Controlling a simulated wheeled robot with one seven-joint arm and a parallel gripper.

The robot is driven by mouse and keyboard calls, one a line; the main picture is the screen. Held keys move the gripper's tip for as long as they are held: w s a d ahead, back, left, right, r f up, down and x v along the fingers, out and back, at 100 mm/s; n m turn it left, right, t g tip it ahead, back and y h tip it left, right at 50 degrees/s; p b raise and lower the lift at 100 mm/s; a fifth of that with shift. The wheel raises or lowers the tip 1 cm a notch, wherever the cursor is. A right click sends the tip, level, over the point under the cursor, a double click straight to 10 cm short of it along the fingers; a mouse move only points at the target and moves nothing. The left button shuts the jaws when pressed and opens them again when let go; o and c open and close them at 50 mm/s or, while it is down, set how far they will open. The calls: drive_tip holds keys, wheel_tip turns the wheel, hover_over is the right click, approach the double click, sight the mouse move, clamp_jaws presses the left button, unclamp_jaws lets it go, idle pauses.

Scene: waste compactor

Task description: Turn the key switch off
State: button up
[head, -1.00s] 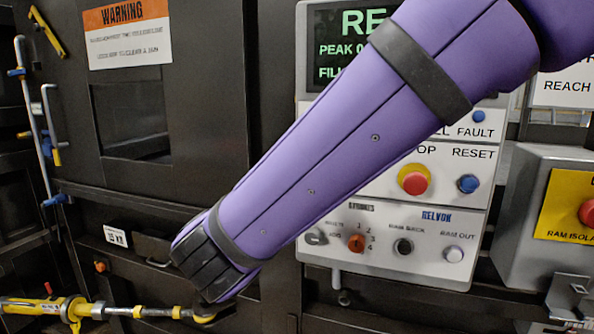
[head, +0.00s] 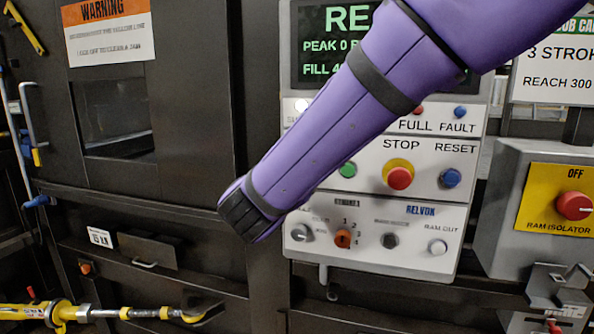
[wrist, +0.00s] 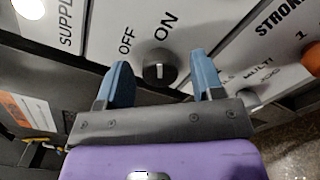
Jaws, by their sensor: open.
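A dark round switch (wrist: 158,70) with a short white mark sits on the pale panel between my fingers in the wrist view. OFF and ON are printed beyond it; its mark points up in the picture, nearer to ON. It looks like the key switch. My gripper (wrist: 160,62) is open, one blue-grey finger on each side of the switch; I cannot tell whether either touches it. In the head view my purple arm crosses the control panel (head: 440,215) and hides this switch and my fingers.
Nearby are an orange strokes knob (head: 342,238), a grey jog knob (head: 301,233), a red stop button (head: 400,178) and a blue reset button (head: 450,178). A red ram isolator (head: 573,206) is at right. A yellow-handled bar (head: 80,312) lies low at left.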

drive_tip(key=c, duration=0.9)
drive_tip(key=n, duration=1.2)
drive_tip(key=shift+t, duration=0.3)
drive_tip(key=o, duration=0.9)
